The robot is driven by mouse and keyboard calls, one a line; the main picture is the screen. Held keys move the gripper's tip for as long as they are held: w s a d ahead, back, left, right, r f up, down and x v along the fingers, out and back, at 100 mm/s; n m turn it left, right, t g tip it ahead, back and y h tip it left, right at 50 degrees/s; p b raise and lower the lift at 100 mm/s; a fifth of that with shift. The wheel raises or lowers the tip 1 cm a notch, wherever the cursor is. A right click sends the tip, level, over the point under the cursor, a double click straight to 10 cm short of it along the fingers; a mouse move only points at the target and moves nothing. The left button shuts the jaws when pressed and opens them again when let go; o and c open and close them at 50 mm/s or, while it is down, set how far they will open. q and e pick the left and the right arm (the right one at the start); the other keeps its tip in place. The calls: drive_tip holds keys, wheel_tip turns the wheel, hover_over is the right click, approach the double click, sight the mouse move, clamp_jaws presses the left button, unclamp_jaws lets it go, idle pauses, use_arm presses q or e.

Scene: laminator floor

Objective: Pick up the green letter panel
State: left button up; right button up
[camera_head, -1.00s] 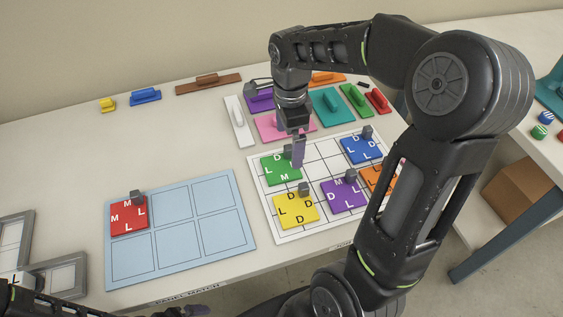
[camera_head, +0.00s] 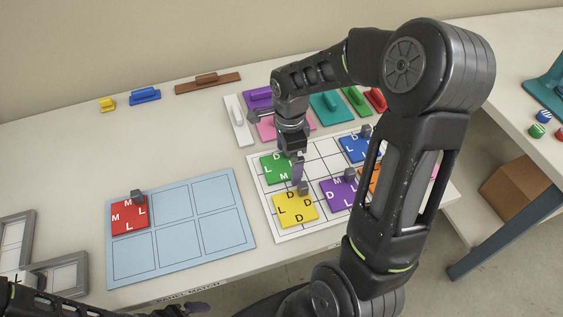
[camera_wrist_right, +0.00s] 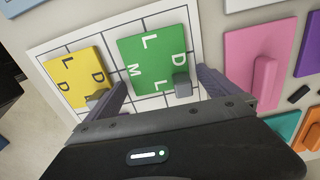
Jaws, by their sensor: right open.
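The green letter panel (camera_head: 274,170) lies on the white gridded board (camera_head: 264,232), at its upper left cell in the head view. In the right wrist view the green panel (camera_wrist_right: 150,62) shows letters L, D, L, M and a grey knob (camera_wrist_right: 182,88) at one corner. My right gripper (camera_head: 297,172) is open above the panel's right edge. In the right wrist view its two fingers (camera_wrist_right: 162,90) stand apart, with the knob between them and nearer the right finger.
Yellow (camera_head: 295,211), purple (camera_head: 341,194) and blue (camera_head: 354,149) letter panels share the board; an orange one is partly hidden. A red panel (camera_head: 129,218) lies on the light blue board (camera_head: 180,257), whose other cells are empty. Handled coloured blocks line the back.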

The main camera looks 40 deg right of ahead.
idle(0.6)
drive_tip(key=c, duration=1.8)
